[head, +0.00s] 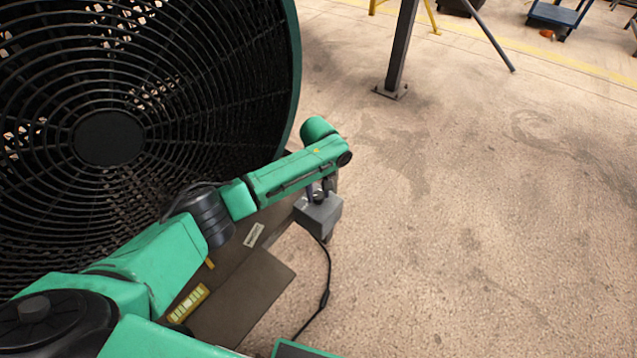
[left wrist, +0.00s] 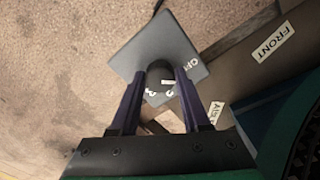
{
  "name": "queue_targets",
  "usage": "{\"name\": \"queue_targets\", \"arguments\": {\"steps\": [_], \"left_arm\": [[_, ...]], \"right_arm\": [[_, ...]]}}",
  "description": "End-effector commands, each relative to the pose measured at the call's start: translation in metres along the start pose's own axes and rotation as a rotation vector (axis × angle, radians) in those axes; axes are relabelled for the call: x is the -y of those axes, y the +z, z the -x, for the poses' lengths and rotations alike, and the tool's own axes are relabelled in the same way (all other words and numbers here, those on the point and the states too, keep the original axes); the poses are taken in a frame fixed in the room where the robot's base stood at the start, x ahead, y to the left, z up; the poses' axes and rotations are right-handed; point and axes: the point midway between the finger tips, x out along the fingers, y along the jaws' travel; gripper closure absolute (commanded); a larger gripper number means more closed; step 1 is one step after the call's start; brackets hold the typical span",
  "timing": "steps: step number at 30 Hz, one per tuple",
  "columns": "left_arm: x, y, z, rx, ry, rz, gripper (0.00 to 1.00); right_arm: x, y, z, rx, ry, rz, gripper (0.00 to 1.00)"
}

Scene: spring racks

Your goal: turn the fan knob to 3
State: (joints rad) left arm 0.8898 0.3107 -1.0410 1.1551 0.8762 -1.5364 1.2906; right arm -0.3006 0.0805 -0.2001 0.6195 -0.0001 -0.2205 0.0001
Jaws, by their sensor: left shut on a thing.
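The large black fan (head: 215,70) with a green rim fills the left of the head view. A grey control box (head: 325,218) stands at its lower right. It also shows in the left wrist view (left wrist: 185,40), with white lettering that seems to read OFF. A dark round-topped knob (left wrist: 160,74) sits on the box. My left gripper (head: 318,194) is above the box, and its two purple fingers (left wrist: 160,88) are shut on the knob from both sides. The marks near the knob are partly hidden, so its setting cannot be read. My right gripper is not in view.
A black cable (head: 327,285) runs from the box along the floor. A brown panel (head: 245,300) lies below the fan, and a FRONT label (left wrist: 272,42) shows beside the box. A dark post (head: 400,50) stands behind. The floor at right is clear.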

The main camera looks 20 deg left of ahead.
Motion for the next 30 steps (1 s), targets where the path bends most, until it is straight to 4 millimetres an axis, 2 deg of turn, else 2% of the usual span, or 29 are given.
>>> {"name": "queue_targets", "arguments": {"steps": [1,6,30], "left_arm": [[0.000,0.002,0.010,0.006,-0.002,-0.033,1.00],[0.000,0.001,0.005,0.004,-0.001,-0.185,1.00],[-0.001,0.000,0.001,-0.001,0.001,-0.947,1.00]], "right_arm": [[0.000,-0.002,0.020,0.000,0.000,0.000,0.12],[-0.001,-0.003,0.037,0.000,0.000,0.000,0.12],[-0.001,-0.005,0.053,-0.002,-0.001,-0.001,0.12]]}}
